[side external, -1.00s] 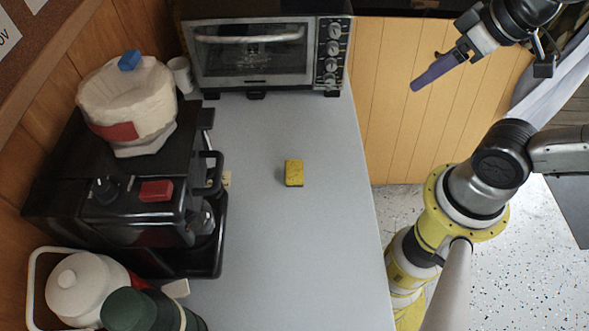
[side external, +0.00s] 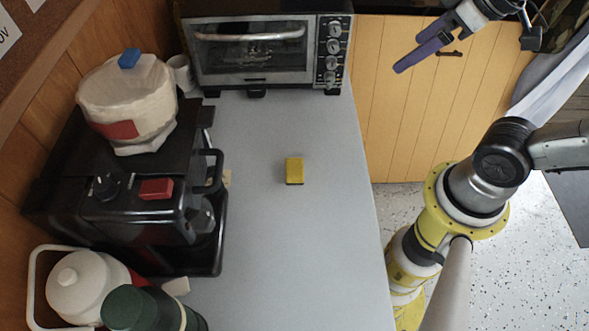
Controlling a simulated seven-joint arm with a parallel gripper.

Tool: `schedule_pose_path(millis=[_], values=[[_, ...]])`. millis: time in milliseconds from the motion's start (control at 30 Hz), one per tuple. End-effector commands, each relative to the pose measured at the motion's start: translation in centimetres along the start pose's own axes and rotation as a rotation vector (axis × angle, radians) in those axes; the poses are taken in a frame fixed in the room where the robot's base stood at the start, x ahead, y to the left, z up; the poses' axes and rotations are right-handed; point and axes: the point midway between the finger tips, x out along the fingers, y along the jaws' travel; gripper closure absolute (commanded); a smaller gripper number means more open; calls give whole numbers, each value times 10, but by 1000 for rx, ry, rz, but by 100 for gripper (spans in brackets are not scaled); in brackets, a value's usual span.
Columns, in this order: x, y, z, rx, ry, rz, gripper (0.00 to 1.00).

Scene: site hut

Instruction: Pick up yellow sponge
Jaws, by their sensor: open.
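The yellow sponge (side external: 294,170) lies on the grey counter (side external: 290,260), near the middle of its width, with clear surface around it. A darker layer shows along its front lower edge. My gripper (side external: 398,61) is at the upper right, in front of the wooden panelling and off the counter's right edge. Its two purple fingers point down and left, with a gap between them. It is open and empty, well apart from the sponge.
A toaster oven (side external: 260,80) stands at the counter's back. A black coffee machine (side external: 130,215) with a wrapped bundle (side external: 128,95) on top fills the left side. A white jug (side external: 85,285) and a green flask (side external: 140,310) stand front left. The counter's right half is clear.

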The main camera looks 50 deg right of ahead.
Motion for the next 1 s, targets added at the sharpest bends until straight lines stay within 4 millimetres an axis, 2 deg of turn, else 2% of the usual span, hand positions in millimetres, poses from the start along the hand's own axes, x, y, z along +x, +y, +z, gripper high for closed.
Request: schedule_pose_path(millis=[33,167,267,333,467,600,700,800,1000], values=[[8,-1,-14,-42,-18,-11,0],[34,-8,-48,-154,-61,-42,0],[64,-20,-70,-246,-111,-75,0],[90,-31,-82,-311,-153,-102,0],[145,-58,-93,-424,-240,-152,0],[201,-90,-83,-521,-346,-202,0],[231,-108,-68,-561,-416,-226,0],[248,-119,-51,-590,-474,-242,0],[263,-129,-33,-616,-513,-254,0]])
